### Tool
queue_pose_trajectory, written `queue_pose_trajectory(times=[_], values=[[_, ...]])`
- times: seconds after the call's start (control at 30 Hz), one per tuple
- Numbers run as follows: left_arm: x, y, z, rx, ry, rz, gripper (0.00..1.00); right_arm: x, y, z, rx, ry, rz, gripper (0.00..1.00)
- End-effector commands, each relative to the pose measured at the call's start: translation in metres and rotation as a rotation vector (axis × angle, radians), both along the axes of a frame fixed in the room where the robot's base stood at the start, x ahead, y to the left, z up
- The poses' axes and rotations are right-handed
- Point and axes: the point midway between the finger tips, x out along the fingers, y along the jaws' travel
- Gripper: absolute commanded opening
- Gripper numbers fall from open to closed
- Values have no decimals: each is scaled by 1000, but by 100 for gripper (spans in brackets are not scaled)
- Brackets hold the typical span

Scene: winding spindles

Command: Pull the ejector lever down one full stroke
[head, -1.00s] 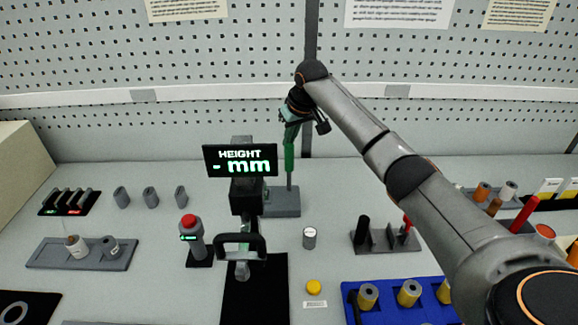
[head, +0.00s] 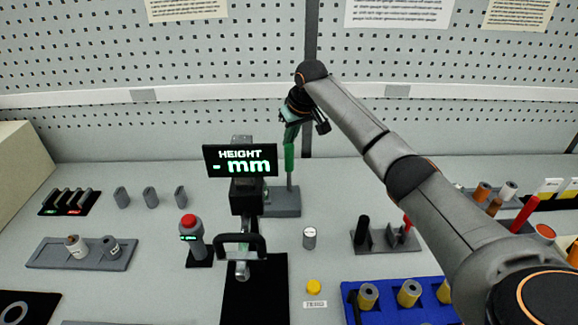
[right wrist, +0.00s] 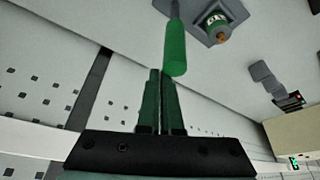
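The ejector lever appears to be the upright green handle (head: 289,152) on a thin grey rod above a grey base (head: 283,203), behind the height display. The handle also shows in the right wrist view (right wrist: 175,48), with its rounded end at my fingertips. My right gripper (head: 291,121) is at the top of this handle. In the right wrist view its two dark fingers (right wrist: 161,75) lie almost together, with only a thin slit and nothing seen between them. Whether they touch the handle is unclear. My left gripper is not in view.
The black height display (head: 240,161) and its looped handle (head: 241,245) stand in front of the lever. A red-button post (head: 190,238) is to the left. A blue tray (head: 395,317) with several spools is front right. A pegboard wall (head: 230,60) rises behind.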

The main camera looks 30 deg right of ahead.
Motion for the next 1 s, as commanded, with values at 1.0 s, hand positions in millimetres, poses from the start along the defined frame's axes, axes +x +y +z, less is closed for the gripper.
queue_pose_trajectory(times=[1.0], values=[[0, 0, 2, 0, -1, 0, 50, -11, 6, -20, -1, 4, 1, 0]])
